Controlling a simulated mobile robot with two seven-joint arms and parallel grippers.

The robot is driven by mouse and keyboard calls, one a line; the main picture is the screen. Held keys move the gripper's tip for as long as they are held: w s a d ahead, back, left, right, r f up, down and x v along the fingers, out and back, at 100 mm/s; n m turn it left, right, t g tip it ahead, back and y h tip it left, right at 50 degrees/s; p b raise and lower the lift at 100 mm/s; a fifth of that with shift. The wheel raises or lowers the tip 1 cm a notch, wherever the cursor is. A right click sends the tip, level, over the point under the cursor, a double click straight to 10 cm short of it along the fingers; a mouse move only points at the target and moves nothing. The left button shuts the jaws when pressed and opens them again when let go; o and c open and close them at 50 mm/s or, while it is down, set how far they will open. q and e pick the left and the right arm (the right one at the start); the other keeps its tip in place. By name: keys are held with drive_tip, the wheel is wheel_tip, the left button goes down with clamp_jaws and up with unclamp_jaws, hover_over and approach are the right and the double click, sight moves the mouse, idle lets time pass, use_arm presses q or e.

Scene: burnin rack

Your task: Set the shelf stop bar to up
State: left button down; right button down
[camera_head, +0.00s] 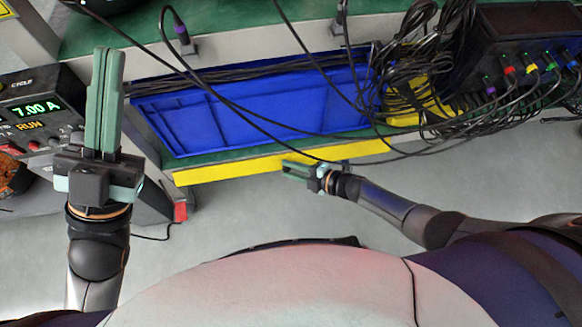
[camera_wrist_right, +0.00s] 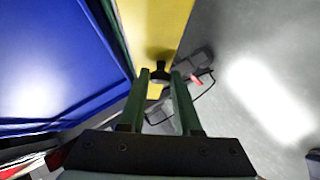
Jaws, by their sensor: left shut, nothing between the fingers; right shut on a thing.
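The yellow stop bar (camera_head: 225,169) runs along the front of the green shelf edge in the head view. It also shows in the right wrist view (camera_wrist_right: 152,28), with a small dark handle (camera_wrist_right: 160,76) at the fingertips. My right gripper (camera_head: 286,168) is at the bar's front side. Its fingers (camera_wrist_right: 168,82) are shut on the dark handle, with a gap between them further back. The fingers partly hide the handle's lower part. My left gripper (camera_head: 108,55) is shut and empty, raised at the left, away from the bar.
A blue tray (camera_head: 250,110) lies on the shelf behind the bar. Black cables hang across it, and a tangle (camera_head: 405,85) lies at right by a dark unit with coloured plugs (camera_head: 530,70).

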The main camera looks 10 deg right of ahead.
drive_tip(key=c, duration=0.6)
unclamp_jaws()
drive_tip(key=shift+d, duration=0.1)
drive_tip(key=shift+s+d+r+p, duration=0.25)
drive_tip(key=shift+p, duration=0.1)
drive_tip(key=p+v, duration=0.1)
drive_tip(key=v, duration=0.1)
drive_tip(key=shift+s+d+r, duration=0.15)
drive_tip(key=shift+d+r, duration=0.05)
use_arm(q)
drive_tip(key=w+a+f+n+g+y+p, duration=0.1)
drive_tip(key=w+f+n+g+y, duration=0.1)
drive_tip(key=f+y, duration=0.3)
drive_tip(key=w+f+n+g+y+p, duration=0.2)
drive_tip(key=w+f+n+y, duration=0.3)
drive_tip(key=f, duration=0.5)
drive_tip(key=shift+w+a+f+p, duration=0.15)
drive_tip(key=shift+a+p, duration=0.15)
drive_tip(key=shift+a, duration=0.1)
use_arm(e)
approach(288, 169)
drive_tip(key=v, duration=0.3)
drive_tip(key=shift+s+d, duration=0.1)
drive_tip(key=shift+d, duration=0.1)
